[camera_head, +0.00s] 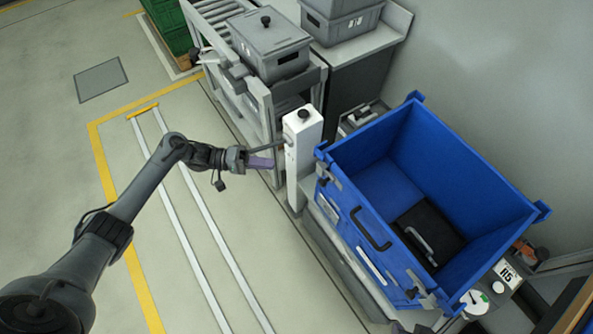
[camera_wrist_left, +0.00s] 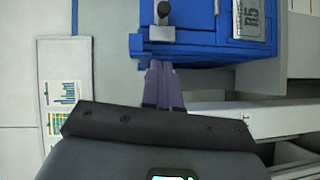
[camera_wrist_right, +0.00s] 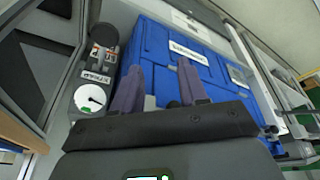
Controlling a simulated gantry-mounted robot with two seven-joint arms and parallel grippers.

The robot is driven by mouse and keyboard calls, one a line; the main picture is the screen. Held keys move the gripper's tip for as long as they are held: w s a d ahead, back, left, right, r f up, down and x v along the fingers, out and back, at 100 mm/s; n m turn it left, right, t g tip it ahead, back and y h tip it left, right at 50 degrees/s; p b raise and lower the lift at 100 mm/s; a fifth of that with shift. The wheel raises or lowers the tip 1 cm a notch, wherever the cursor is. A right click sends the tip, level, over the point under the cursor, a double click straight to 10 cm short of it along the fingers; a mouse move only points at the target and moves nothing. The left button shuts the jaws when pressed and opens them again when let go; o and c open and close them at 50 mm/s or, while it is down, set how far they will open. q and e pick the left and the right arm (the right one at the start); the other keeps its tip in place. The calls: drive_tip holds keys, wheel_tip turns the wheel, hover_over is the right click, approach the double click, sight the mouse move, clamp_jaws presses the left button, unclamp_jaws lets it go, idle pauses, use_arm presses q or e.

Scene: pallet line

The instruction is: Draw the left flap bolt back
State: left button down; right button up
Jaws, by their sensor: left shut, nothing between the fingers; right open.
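The blue crate (camera_head: 480,170) has a front flap with a grey bolt at each upper corner. The left flap bolt (camera_head: 328,174) is at the crate's near left corner; the left wrist view shows its dark knob and grey mount (camera_wrist_left: 162,30). My left gripper (camera_head: 262,162) is shut and empty, to the left of the crate, apart from the bolt in the head view. Its purple fingertips (camera_wrist_left: 160,66) point at the bolt just below its mount in the left wrist view. My right gripper (camera_wrist_right: 158,80) is open and empty, facing the crate; the head view does not clearly show it.
A white post (camera_head: 302,150) with a black knob stands between my left gripper and the crate's left side. A conveyor (camera_head: 215,20) with a grey lidded box (camera_head: 270,45) is behind it. A dial gauge (camera_head: 474,302) is at the crate's right.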

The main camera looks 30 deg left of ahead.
use_arm(q)
drive_tip(key=b+x, duration=0.1)
drive_tip(key=x, duration=0.9)
drive_tip(key=shift+d, duration=0.1)
drive_tip(key=shift+s+d+f, duration=0.1)
drive_tip(key=shift+s+d, duration=0.15)
drive_tip(key=shift+d, duration=0.3)
drive_tip(key=shift+s+d+f, duration=0.1)
drive_tip(key=shift+s+d, duration=0.1)
drive_tip(key=shift+d, duration=0.35)
drive_tip(key=shift+s+d+f, duration=0.1)
drive_tip(key=shift+s+d, duration=0.15)
drive_tip(key=shift+d, duration=0.35)
drive_tip(key=s+d+p, duration=0.1)
drive_tip(key=p, duration=0.1)
drive_tip(key=s+d+p, duration=0.1)
drive_tip(key=d, duration=0.1)
drive_tip(key=shift+d+p, duration=0.25)
drive_tip(key=shift+p, duration=0.15)
